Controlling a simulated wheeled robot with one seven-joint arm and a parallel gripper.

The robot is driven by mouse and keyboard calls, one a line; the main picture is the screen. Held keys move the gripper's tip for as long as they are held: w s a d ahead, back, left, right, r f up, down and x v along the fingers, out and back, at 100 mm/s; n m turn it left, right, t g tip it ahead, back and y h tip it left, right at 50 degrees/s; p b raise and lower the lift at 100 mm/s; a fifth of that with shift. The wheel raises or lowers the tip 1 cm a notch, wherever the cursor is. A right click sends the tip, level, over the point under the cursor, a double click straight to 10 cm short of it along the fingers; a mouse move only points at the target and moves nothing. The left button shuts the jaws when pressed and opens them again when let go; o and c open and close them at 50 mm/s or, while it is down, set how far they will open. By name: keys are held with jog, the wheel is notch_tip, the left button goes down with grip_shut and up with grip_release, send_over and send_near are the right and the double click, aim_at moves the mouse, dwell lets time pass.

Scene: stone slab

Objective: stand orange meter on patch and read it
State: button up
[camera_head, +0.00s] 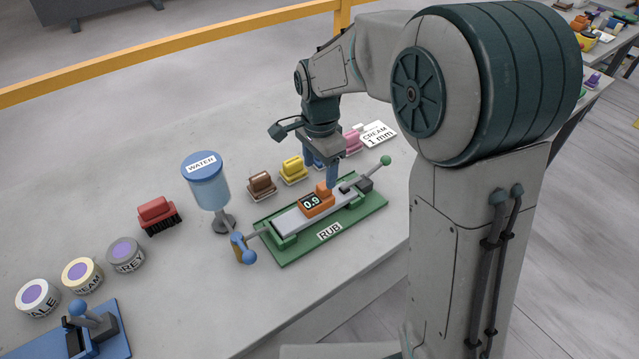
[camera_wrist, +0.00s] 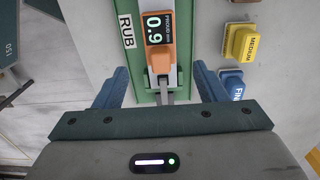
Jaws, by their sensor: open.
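The orange meter (camera_head: 316,203) stands on the grey strip (camera_head: 290,220) clamped in the green RUB fixture (camera_head: 372,211). Its display reads 0.9 in both views; in the wrist view the meter (camera_wrist: 157,30) is at the top centre, with its orange grip towards me. I cannot make out a separate patch under it. My gripper (camera_head: 322,170) is open just behind the meter. In the wrist view its blue fingers (camera_wrist: 160,85) are spread to either side of the meter's near end, apart from it. Nothing is held.
A WATER dispenser (camera_head: 207,182) stands left of the fixture. A red brush (camera_head: 158,214), several tubs and a blue fixture (camera_head: 110,335) lie left.

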aim_at(320, 188)
jog(key=s+d+r+n+t, duration=0.1)
jog(key=s+d+r+n, duration=0.4)
jog(key=s+d+r, duration=0.25)
jog(key=s+d+f+n+t, duration=0.2)
jog(key=s+d+n, duration=0.4)
jog(key=s, duration=0.5)
jog(key=shift+s+d, duration=0.15)
jog(key=shift+s, duration=0.25)
jog(key=shift+o, duration=0.4)
dwell(2.1)
